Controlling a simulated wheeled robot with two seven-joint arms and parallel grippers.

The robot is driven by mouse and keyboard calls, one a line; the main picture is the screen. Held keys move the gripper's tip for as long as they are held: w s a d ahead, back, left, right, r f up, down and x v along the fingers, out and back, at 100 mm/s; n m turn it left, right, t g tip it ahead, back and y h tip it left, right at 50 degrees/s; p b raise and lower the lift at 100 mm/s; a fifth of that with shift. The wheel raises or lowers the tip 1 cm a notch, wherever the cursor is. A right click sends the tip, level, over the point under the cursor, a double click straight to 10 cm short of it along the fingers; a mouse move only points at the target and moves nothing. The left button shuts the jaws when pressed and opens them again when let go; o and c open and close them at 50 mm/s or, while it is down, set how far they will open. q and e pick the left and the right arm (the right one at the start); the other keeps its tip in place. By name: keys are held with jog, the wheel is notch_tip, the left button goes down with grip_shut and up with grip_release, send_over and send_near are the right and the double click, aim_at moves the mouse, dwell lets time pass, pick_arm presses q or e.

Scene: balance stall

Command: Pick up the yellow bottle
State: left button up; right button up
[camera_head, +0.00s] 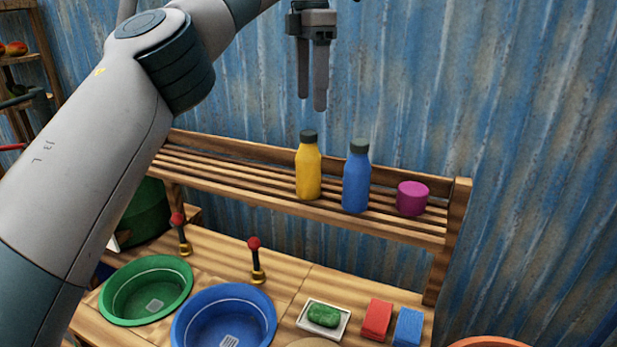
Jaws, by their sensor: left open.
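The yellow bottle (308,172) stands upright on the slatted wooden shelf (228,181), with a dark cap on top. My left gripper (312,104) is in the air above the bottle, its two fingers pointing down. It is open, seen nearly edge-on, with nothing between the fingers. The fingertips show a little above the cap in the picture and apart from it. My right gripper is not in view.
A blue bottle (356,178) stands close to the right of the yellow one, then a magenta jar (412,198). Below are a green basin (146,290), a blue basin (224,318), a soap dish (341,329), and red (376,319) and blue (407,327) blocks. A corrugated wall (480,100) rises behind.

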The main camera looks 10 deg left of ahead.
aim_at(310, 131)
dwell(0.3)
pick_arm(q)
jog(key=shift+f, duration=0.55)
notch_tip(310, 131, down, 3)
jog(key=shift+f+b, duration=0.15)
jog(key=shift+b, duration=0.25)
notch_tip(310, 131, down, 4)
jog(key=shift+f, duration=0.1)
notch_tip(310, 131, down, 4)
jog(key=shift+r+p, duration=0.25)
jog(key=shift+p, duration=0.25)
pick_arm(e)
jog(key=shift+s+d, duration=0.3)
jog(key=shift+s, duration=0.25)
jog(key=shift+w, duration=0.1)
